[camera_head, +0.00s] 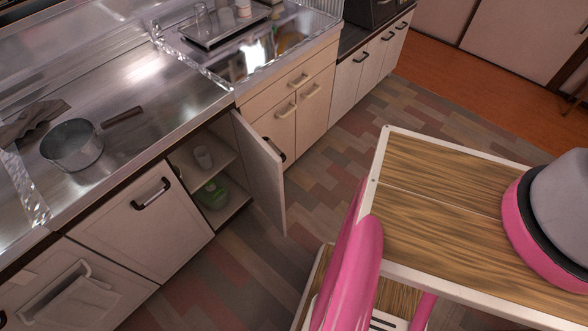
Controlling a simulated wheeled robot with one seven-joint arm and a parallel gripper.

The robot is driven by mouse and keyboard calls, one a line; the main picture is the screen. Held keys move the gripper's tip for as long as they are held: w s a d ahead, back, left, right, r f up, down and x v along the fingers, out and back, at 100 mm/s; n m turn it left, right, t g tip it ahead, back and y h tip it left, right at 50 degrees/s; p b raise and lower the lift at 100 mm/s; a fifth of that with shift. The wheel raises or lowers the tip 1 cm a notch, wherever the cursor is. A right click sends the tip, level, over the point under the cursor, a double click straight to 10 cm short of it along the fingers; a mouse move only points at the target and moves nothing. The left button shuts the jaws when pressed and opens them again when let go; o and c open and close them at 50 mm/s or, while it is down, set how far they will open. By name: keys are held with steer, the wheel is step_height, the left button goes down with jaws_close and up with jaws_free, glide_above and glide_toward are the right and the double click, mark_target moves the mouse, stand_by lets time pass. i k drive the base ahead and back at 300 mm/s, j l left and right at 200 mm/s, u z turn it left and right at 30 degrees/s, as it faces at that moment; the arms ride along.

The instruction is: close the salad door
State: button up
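The cabinet door (262,175) under the metal counter stands open. It swings out from its right edge into the room, at a wide angle to the cabinet front. Its dark handle (276,149) shows near the upper part of the door. Inside the open cabinet are two shelf levels, with a clear cup-like item (203,157) on the upper one and a green bowl-like item (212,194) on the lower one. My gripper is not in view, so I cannot tell its state or its distance from the door.
A metal pot (74,147) sits on the counter (135,85). A closed cabinet front (140,222) lies left of the opening, and a towel (78,305) hangs further left. Closed pale cupboards (292,112) stand to the right. The patchwork floor (328,185) before the open door is clear.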

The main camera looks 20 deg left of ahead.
mark_target(263, 167)
steer(key=i+l+z, duration=0.15)
steer(key=i+z, duration=0.3)
steer(key=i, duration=0.8)
steer(key=i+l, duration=0.1)
steer(key=i, duration=1.3)
steer(key=i+u, duration=0.35)
steer(key=i+l+u, duration=0.1)
steer(key=i+u, duration=0.2)
steer(key=u, duration=0.5)
steer(key=i+u, duration=0.1)
steer(key=u, duration=0.95)
steer(key=l+u, duration=0.15)
steer(key=u, duration=0.4)
steer(key=i+l+u, duration=0.1)
steer(key=u, duration=0.95)
steer(key=l+u, duration=0.15)
steer(key=u, duration=0.35)
steer(key=l+u, duration=0.1)
steer(key=u, duration=0.4)
steer(key=i+l+u, duration=0.4)
steer(key=i, duration=0.15)
